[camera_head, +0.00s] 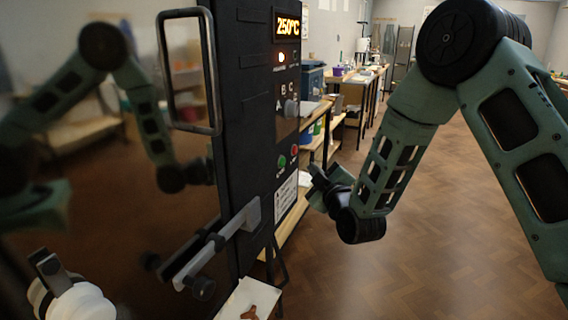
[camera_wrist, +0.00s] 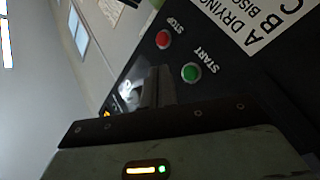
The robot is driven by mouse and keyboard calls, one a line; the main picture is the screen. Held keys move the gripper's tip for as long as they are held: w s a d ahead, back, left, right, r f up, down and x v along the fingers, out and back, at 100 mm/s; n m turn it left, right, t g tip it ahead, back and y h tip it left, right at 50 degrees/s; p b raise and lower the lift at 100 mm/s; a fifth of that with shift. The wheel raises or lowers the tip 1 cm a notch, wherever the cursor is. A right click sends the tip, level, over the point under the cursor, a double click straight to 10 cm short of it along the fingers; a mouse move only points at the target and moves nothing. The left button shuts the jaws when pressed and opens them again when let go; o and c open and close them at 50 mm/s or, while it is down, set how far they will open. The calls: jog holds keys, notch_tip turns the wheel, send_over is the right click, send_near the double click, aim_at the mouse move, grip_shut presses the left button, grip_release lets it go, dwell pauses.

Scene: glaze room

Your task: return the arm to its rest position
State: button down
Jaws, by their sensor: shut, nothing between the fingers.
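My arm reaches in from the right of the head view, bent at the elbow, with its forearm hanging down. My gripper (camera_head: 318,186) is at its lower end, in front of the dark kiln's control panel (camera_head: 262,115). In the wrist view my gripper's fingers (camera_wrist: 155,86) are together with nothing between them. They are near the green START button (camera_wrist: 191,72) and the red STOP button (camera_wrist: 163,39). I cannot tell whether they touch the panel.
The kiln's glossy door (camera_head: 120,190) reflects my arm. A rectangular handle (camera_head: 212,70) and a grey latch lever (camera_head: 222,240) stick out from the kiln. The display (camera_head: 288,26) reads 250°C. Shelves and benches (camera_head: 358,82) line the wall behind. Wooden floor (camera_head: 430,230) is open.

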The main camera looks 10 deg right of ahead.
jog(key=s+a+r+m+g+y+p, duration=0.1)
jog(key=s+a+r+g+p, duration=0.1)
jog(key=s+a+g, duration=0.5)
jog(key=s+a+r+g+y+p, duration=0.1)
jog(key=s+a+r+g+p, duration=0.25)
jog(key=s, duration=0.55)
jog(key=s+d+r+m+g+h+p, duration=0.1)
jog(key=s+g, duration=0.3)
jog(key=s, duration=0.8)
jog(key=s+d+r+m+g+h+p, duration=0.1)
jog(key=s+d+g+h, duration=0.1)
jog(key=s, duration=1)
jog(key=shift+s+d+r+m+g+h+p, duration=0.25)
jog(key=shift+m+g+h+p, duration=0.2)
jog(key=shift+g, duration=0.6)
jog(key=shift+a, duration=0.15)
